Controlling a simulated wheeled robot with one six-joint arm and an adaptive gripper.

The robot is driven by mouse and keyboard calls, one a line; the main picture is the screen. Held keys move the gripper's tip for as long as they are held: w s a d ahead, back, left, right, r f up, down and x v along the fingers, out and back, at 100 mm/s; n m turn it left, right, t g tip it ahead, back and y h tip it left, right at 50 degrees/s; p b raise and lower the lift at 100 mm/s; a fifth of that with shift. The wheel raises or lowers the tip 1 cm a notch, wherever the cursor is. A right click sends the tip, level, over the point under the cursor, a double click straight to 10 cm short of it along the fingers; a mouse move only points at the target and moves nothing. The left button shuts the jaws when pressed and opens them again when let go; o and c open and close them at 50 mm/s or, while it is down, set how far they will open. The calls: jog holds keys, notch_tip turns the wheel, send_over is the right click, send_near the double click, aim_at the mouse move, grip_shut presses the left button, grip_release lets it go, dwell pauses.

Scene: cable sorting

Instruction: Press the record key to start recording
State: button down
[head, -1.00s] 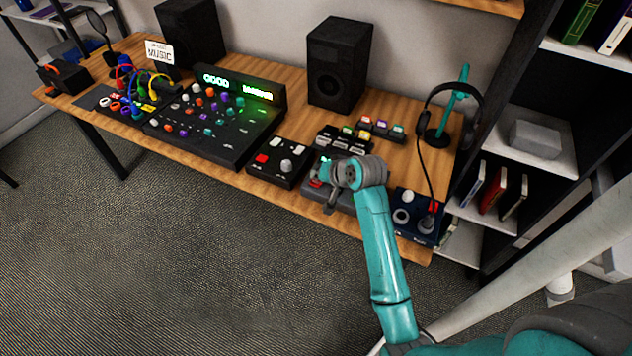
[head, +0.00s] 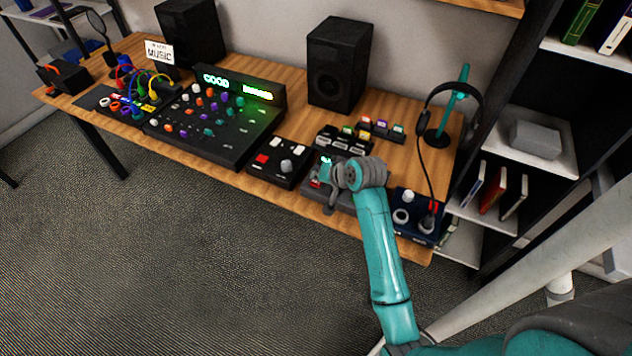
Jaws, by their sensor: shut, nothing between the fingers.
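A grey recorder (head: 341,199) sits near the front edge of the desk, mostly hidden by my gripper and wrist. A small lit green display (head: 325,160) shows at its back left. A red key (head: 315,183) shows just left of my gripper. My gripper (head: 330,207) is shut and empty, pointing down over the recorder's front. I cannot tell whether its fingertips touch the recorder or a key.
A black box with a red button (head: 262,160) lies left of the recorder, and a dark blue box with knobs (head: 418,228) lies right. Pedals (head: 343,141) stand behind. A mixer (head: 215,150), speakers (head: 336,64) and a headphone stand (head: 437,138) share the desk.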

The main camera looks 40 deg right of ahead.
aim_at(317, 183)
jog(key=shift+f, duration=0.6)
dwell(0.7)
jog(key=shift+r, duration=0.1)
dwell(0.4)
jog(key=shift+r, duration=0.7)
jog(key=shift+r, duration=0.1)
jog(key=shift+r, duration=2.45)
jog(key=shift+a+f, duration=0.1)
jog(key=shift+f, duration=0.05)
